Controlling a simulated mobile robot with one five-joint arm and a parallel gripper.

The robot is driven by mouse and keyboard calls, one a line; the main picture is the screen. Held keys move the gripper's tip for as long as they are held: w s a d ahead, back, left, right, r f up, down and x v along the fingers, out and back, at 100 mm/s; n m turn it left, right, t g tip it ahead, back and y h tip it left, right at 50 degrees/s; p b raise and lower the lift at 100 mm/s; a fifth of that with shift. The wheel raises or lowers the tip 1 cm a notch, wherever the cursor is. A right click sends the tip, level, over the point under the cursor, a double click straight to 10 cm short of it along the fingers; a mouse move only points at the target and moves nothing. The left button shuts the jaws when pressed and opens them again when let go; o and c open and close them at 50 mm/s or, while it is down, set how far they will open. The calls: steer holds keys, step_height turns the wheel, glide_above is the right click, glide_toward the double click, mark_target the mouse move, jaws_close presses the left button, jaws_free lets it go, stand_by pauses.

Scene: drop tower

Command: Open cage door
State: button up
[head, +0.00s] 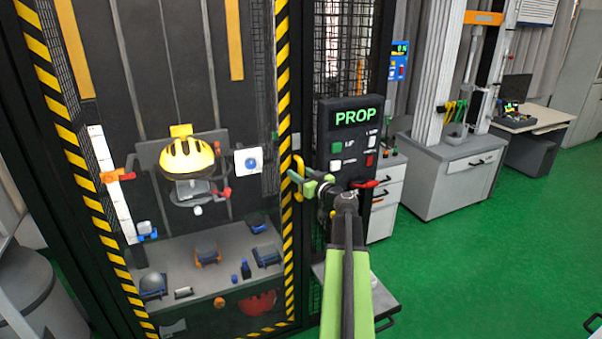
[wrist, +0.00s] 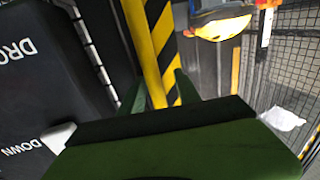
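The cage door (head: 288,262) stands upright and looks shut, with a yellow-and-black striped border around a see-through panel. Its yellow handle (head: 298,163) is on the right edge. My gripper (head: 300,178) is at the handle, reaching in from the right. In the wrist view the yellow handle bar (wrist: 146,45) runs between the two green fingers of my gripper (wrist: 157,92). The fingers stand apart with a gap on the right side of the bar. Whether the left finger touches the bar cannot be told. The lower handle is hidden behind my gripper.
A black PROP control panel (head: 352,145) stands close right of the handle, and it also shows in the wrist view (wrist: 45,85). Inside the cage a yellow helmet (head: 187,154) hangs above a bench. Cabinets (head: 445,175) stand at the right. The green floor (head: 470,265) is clear there.

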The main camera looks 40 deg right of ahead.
steer(key=shift+s+d, duration=0.15)
steer(key=shift+d, duration=0.1)
jaws_close()
stand_by(0.8)
steer(key=shift+a, duration=0.1)
